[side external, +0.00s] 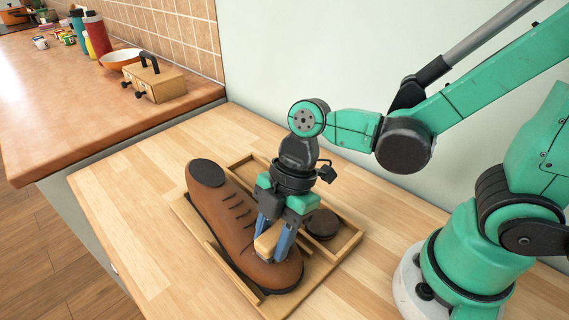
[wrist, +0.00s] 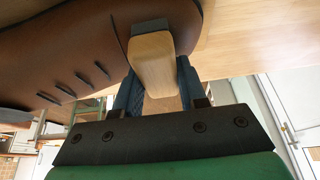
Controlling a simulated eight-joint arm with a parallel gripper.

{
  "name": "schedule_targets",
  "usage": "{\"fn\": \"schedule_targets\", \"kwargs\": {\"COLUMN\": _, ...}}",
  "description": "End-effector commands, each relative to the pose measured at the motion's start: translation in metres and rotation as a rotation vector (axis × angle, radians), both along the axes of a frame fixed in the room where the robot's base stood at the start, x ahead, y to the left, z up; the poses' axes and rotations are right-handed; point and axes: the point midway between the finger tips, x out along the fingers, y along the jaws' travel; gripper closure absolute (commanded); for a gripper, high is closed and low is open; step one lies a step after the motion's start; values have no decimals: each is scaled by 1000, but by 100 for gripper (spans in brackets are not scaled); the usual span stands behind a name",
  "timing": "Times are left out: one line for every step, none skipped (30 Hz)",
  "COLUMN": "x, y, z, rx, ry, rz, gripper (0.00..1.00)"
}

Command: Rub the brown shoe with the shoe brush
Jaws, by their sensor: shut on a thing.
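The brown shoe (side external: 229,220) lies on a wooden tray (side external: 338,246), its dark round opening at the far left and its toe toward the front. In the wrist view the shoe (wrist: 75,45) fills the upper left. My gripper (side external: 272,240) is above the toe, its blue fingers shut on the shoe brush (side external: 266,243). In the wrist view the brush (wrist: 152,62) shows a light wooden body with a dark grey end against the toe part of the shoe. Whether the bristles press on the shoe is hard to tell.
A round dark tin (side external: 322,224) sits in the tray's right compartment. A wall runs behind the wooden table (side external: 130,215). A higher counter at the back left holds a wooden box (side external: 154,80), an orange bowl (side external: 121,59) and bottles. The table's front left is clear.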

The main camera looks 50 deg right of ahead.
Motion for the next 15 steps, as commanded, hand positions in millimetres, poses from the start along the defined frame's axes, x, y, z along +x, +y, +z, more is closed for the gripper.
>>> {"fn": "schedule_targets", "kwargs": {"x": 0, "y": 6, "z": -1, "rx": 0, "ry": -1, "rz": 5, "gripper": 100}}
{"fn": "schedule_targets", "kwargs": {"x": 0, "y": 8, "z": -1, "rx": 1, "ry": -2, "rz": 4, "gripper": 100}}
{"fn": "schedule_targets", "kwargs": {"x": 0, "y": 12, "z": 0, "rx": 1, "ry": -1, "rz": 4, "gripper": 100}}
{"fn": "schedule_targets", "kwargs": {"x": 0, "y": 15, "z": -1, "rx": 1, "ry": -1, "rz": 5, "gripper": 100}}
{"fn": "schedule_targets", "kwargs": {"x": 1, "y": 17, "z": -2, "rx": 1, "ry": 0, "rz": 3, "gripper": 100}}
{"fn": "schedule_targets", "kwargs": {"x": 1, "y": 21, "z": 0, "rx": 1, "ry": -1, "rz": 4, "gripper": 100}}
{"fn": "schedule_targets", "kwargs": {"x": 1, "y": 24, "z": 0, "rx": 1, "ry": -1, "rz": 4, "gripper": 100}}
{"fn": "schedule_targets", "kwargs": {"x": 1, "y": 26, "z": -1, "rx": 1, "ry": 0, "rz": 3, "gripper": 100}}
{"fn": "schedule_targets", "kwargs": {"x": 2, "y": 30, "z": -3, "rx": 1, "ry": -1, "rz": 4, "gripper": 100}}
{"fn": "schedule_targets", "kwargs": {"x": 1, "y": 33, "z": 0, "rx": 1, "ry": -2, "rz": 4, "gripper": 100}}
{"fn": "schedule_targets", "kwargs": {"x": 1, "y": 36, "z": 0, "rx": 1, "ry": 0, "rz": 3, "gripper": 100}}
{"fn": "schedule_targets", "kwargs": {"x": 7, "y": 34, "z": 0, "rx": 1, "ry": -1, "rz": -1, "gripper": 100}}
{"fn": "schedule_targets", "kwargs": {"x": 10, "y": 34, "z": -2, "rx": 1, "ry": -1, "rz": -4, "gripper": 100}}
{"fn": "schedule_targets", "kwargs": {"x": 12, "y": 32, "z": 0, "rx": 1, "ry": -1, "rz": -4, "gripper": 100}}
{"fn": "schedule_targets", "kwargs": {"x": 10, "y": 27, "z": 3, "rx": 1, "ry": 0, "rz": -4, "gripper": 100}}
